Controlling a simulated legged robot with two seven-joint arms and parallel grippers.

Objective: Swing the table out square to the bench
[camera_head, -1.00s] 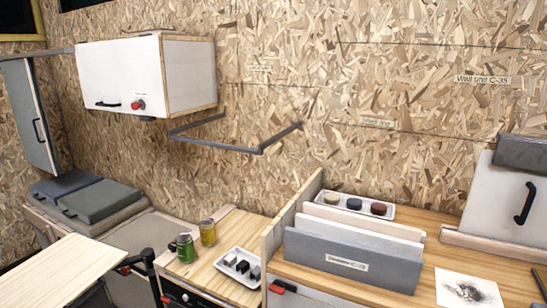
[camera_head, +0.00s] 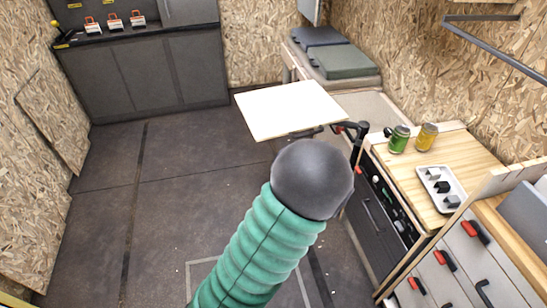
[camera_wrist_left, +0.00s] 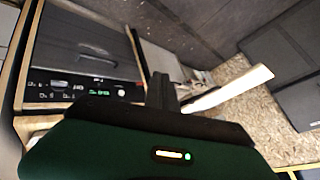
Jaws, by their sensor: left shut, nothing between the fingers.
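The table (camera_head: 285,108) has a pale, flat top and stands out over the floor beside the bench (camera_head: 372,108). It sits on a black swivel arm (camera_head: 352,133) with a red lever (camera_head: 339,128) near the cabinet corner. I cannot tell whether it is exactly square to the bench. The wrist view shows a pale slab edge, apparently the tabletop (camera_wrist_left: 232,90), beyond my fingers. My left gripper (camera_wrist_left: 162,90) is shut and empty, apart from the slab in that picture. In the head view a green-sleeved arm with a dark round joint hides the gripper. My right gripper is out of view.
Folded cushions (camera_head: 342,61) lie on the bench. The cooker front (camera_head: 380,205) and worktop (camera_head: 455,165), with two jars (camera_head: 399,139) and a tray (camera_head: 441,187), stand at right. Grey cabinets (camera_head: 150,75) line the back. Dark floor (camera_head: 110,200) is open at left.

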